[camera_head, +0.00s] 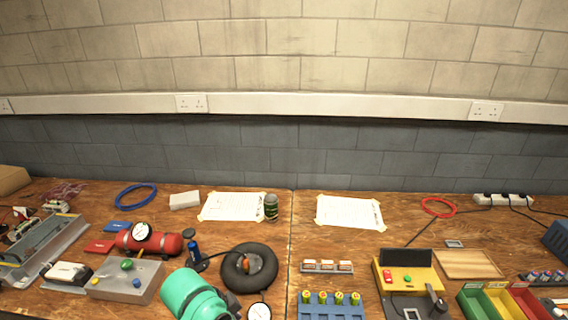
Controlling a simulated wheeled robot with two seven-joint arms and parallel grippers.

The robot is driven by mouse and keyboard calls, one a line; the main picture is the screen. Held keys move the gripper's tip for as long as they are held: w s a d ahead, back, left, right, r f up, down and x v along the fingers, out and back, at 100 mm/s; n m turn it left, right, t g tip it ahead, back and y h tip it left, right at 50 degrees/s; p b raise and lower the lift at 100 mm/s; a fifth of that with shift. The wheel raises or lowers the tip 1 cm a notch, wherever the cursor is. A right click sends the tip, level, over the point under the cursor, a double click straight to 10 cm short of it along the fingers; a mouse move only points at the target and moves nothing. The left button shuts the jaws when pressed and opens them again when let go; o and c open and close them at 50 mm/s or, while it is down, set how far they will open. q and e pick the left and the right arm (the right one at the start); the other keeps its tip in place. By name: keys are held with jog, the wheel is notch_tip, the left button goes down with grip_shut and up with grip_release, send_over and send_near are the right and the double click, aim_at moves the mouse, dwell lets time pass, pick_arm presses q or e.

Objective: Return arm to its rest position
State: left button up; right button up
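Neither of my grippers shows in the head view, and I cannot make out an arm of mine for certain. A yellow charger box (407,279) with a dark raised panel stands right of the middle of the bench. A blue rack (330,309) holding several green-and-yellow cells is at the front edge of the picture. Above it lies a small grey tray (326,267) with three white-and-red pieces.
The wooden bench (295,230) is crowded at the front. A teal rounded body (188,293), a black inner tube (249,268), a red tank (150,243) and a grey box (126,283) stand left. Colored bins (500,303) and a wooden board (467,264) are right.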

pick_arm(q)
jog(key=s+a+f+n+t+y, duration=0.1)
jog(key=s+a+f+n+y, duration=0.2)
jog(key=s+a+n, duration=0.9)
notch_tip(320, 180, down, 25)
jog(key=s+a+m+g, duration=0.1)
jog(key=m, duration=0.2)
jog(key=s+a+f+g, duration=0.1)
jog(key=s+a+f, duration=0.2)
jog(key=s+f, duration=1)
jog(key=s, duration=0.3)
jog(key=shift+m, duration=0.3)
